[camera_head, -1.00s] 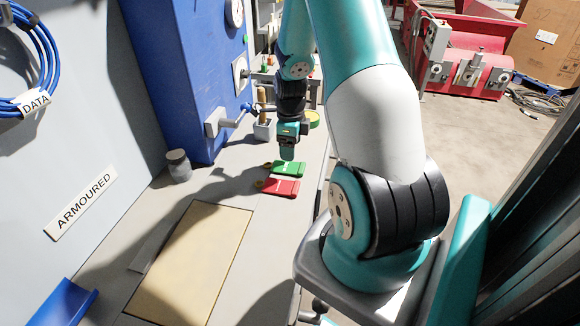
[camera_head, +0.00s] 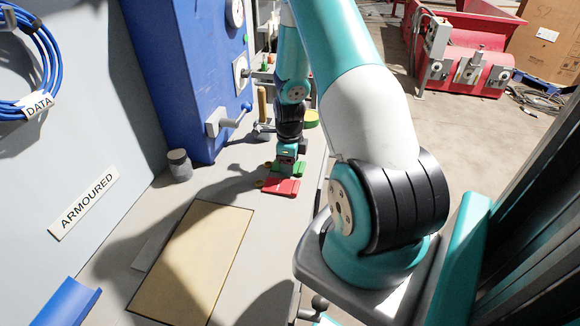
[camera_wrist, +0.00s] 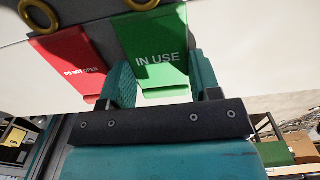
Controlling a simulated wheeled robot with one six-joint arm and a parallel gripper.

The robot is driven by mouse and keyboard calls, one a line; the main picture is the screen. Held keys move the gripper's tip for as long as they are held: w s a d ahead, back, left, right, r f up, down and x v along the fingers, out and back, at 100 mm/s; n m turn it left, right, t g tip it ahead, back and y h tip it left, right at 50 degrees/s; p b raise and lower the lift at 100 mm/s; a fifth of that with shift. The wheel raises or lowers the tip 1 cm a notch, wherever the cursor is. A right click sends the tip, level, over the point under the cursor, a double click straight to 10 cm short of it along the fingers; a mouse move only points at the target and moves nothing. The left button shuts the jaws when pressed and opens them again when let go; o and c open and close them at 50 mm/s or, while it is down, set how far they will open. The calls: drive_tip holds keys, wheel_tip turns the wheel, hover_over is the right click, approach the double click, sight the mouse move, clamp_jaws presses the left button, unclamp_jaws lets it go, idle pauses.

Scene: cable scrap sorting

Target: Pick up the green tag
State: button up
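The green tag (camera_wrist: 153,48), lettered "IN USE" with a brass ring at one end, lies flat on the bench. In the head view only small parts of the green tag (camera_head: 301,170) show around my gripper (camera_head: 286,168), which is down over it. In the wrist view my gripper (camera_wrist: 160,65) is open, its two teal fingers apart at either side of the tag's near end. Whether they touch it I cannot tell. The red tag (camera_wrist: 68,62), lettered "DO NOT OPEN", lies beside it, close to the left finger; the red tag (camera_head: 280,187) also shows in the head view.
A tan mat (camera_head: 190,262) lies on the near bench. A small grey jar (camera_head: 179,165) stands by the blue cabinet (camera_head: 188,70), whose lever (camera_head: 235,118) sticks out over the bench. A round green and yellow object (camera_head: 311,118) is behind my gripper.

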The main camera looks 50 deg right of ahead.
wheel_tip(320, 180, up, 20)
drive_tip(key=shift+b, duration=0.35)
idle(0.7)
